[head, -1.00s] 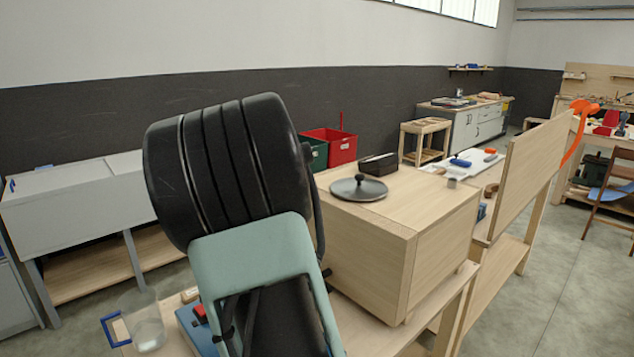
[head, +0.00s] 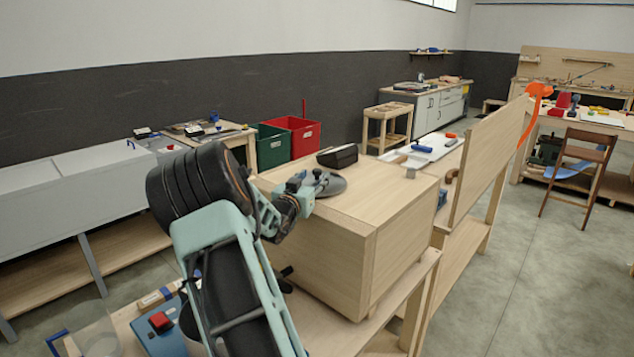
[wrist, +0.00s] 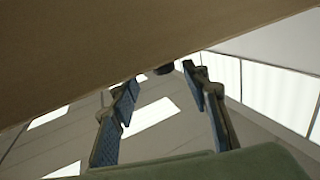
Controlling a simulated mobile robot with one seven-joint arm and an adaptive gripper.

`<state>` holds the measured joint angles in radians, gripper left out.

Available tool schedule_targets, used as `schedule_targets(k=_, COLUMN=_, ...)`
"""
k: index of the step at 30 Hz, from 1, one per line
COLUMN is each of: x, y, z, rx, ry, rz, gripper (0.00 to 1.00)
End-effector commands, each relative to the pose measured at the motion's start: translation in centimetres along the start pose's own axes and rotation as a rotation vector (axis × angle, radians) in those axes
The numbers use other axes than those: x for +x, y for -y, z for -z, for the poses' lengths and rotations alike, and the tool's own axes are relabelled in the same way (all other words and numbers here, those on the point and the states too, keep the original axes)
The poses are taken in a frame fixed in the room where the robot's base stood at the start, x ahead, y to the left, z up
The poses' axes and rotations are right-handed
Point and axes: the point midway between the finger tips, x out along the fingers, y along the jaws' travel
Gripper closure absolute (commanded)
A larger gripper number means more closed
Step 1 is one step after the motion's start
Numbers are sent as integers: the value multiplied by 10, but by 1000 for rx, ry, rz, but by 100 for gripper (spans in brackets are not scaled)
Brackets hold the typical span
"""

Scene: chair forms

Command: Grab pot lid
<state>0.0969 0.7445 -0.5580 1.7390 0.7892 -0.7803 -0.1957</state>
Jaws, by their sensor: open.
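The dark grey pot lid (head: 331,184) lies on top of the light wooden box (head: 370,207). In the head view my gripper (head: 312,183) is in front of the lid and hides its left part and its knob. My gripper is open and low over the box top. In the wrist view the two fingers of my gripper (wrist: 160,76) are spread apart. A small dark piece shows between their tips; I cannot tell whether it is the lid's knob or rim. Contact between fingers and lid cannot be made out.
A black box (head: 338,156) sits behind the lid on the box top. Red (head: 296,137) and green (head: 272,146) crates stand behind. A wooden panel (head: 487,163) rises at the right. The front right of the box top is clear.

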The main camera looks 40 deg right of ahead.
Motion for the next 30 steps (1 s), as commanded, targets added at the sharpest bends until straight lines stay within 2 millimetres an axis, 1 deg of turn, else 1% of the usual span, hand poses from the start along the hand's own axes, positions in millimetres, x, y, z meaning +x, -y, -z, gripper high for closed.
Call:
schedule_targets(k=4, x=12, y=2, z=3, rx=0, ry=-1, rz=0, gripper=57)
schedule_targets(k=12, x=45, y=5, z=3, rx=0, ry=0, rz=0, gripper=57)
schedule_targets(k=16, x=52, y=6, z=2, rx=1, ry=1, rz=1, gripper=57)
schedule_targets(k=23, x=52, y=6, z=1, rx=1, ry=1, rz=1, gripper=57)
schedule_targets(k=30, x=52, y=6, z=2, rx=1, ry=1, rz=1, gripper=84)
